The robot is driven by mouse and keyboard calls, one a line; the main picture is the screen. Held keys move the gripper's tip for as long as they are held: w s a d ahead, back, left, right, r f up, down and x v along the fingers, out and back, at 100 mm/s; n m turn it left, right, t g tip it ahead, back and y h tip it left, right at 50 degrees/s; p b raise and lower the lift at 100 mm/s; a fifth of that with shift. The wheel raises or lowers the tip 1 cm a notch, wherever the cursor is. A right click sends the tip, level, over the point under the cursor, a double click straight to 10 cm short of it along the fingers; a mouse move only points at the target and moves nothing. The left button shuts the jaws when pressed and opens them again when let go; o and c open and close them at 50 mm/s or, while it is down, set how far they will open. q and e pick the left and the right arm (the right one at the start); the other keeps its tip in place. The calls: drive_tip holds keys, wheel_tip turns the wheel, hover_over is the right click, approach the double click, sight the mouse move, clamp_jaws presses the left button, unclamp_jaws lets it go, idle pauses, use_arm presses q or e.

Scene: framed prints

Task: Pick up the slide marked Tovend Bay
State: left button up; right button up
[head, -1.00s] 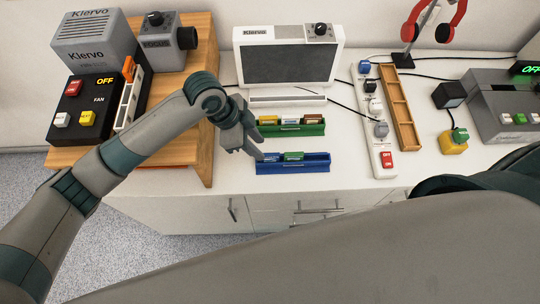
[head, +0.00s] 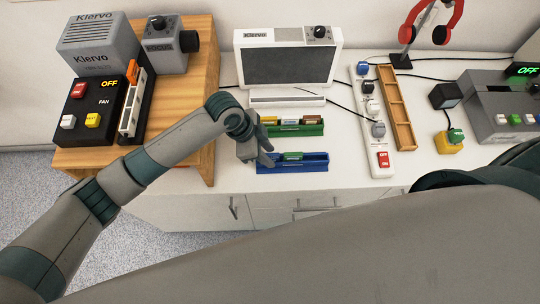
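The blue rack (head: 305,167) stands on the white counter and holds a green slide (head: 292,156). The slide labels are too small to read, so I cannot tell which is marked Tovend Bay. My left gripper (head: 264,158) points down at the left end of the blue rack. Its fingers overlap that end and hide what stands there. I cannot tell its opening or whether it touches a slide. My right gripper is out of view.
A viewer with a dark screen (head: 288,66) stands behind the racks. A power strip (head: 371,120) and an empty wooden tray (head: 398,110) lie to the right. A wooden stand (head: 190,140) with grey devices is at the left. My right arm covers the foreground.

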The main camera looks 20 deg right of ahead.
sight(268, 154)
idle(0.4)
use_arm(q)
clamp_jaws()
drive_tip(key=shift+r, duration=0.4)
wheel_tip(268, 154, up, 8)
drive_tip(key=b, duration=0.2)
drive_tip(key=shift+r+b, duration=0.1)
drive_tip(key=shift+b, duration=0.3)
drive_tip(key=shift+r, duration=0.5)
